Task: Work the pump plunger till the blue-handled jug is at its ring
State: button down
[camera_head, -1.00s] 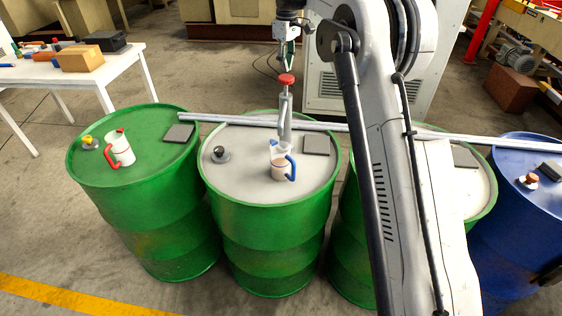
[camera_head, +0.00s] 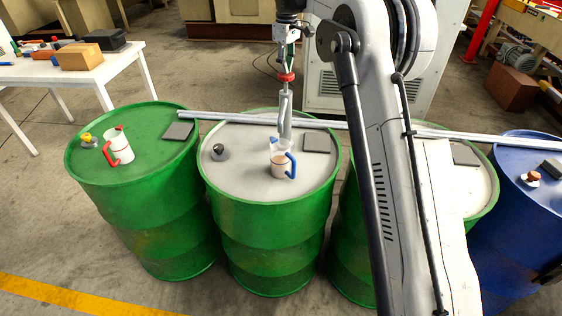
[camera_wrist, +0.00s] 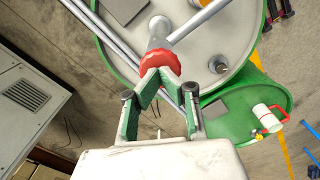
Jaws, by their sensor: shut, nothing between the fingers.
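The hand pump (camera_head: 285,118) stands upright on the second green drum, its red plunger knob (camera_head: 286,78) on top. My gripper (camera_head: 287,70) is shut and points down at the knob, its fingertips at or touching the knob's top. In the wrist view the red knob (camera_wrist: 160,66) lies just beyond the closed green fingers (camera_wrist: 161,88). The blue-handled jug (camera_head: 279,168) stands upright under the pump, its lower part pinkish brown, its upper part pale. I cannot make out its ring or the exact level. The wrist view does not show this jug clearly.
A red-handled jug (camera_head: 120,148) and a yellow-topped fitting (camera_head: 88,140) are on the left drum (camera_head: 150,180). A metal rail (camera_head: 240,120) crosses the drums behind the pump. A dark plate (camera_head: 317,142) and a dark knob (camera_head: 219,152) sit near the pump. A blue drum (camera_head: 515,225) stands at right.

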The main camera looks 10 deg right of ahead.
aim_at(286, 78)
jog(key=shift+f+b, duration=1.2)
jog(key=shift+f, duration=1.05)
jog(key=shift+r, duration=0.1)
jog(key=shift+r+p, duration=1.85)
jog(key=shift+r, duration=1.3)
jog(key=shift+r, duration=0.1)
jog(key=shift+r+p, duration=1.8)
jog(key=shift+r, duration=1.1)
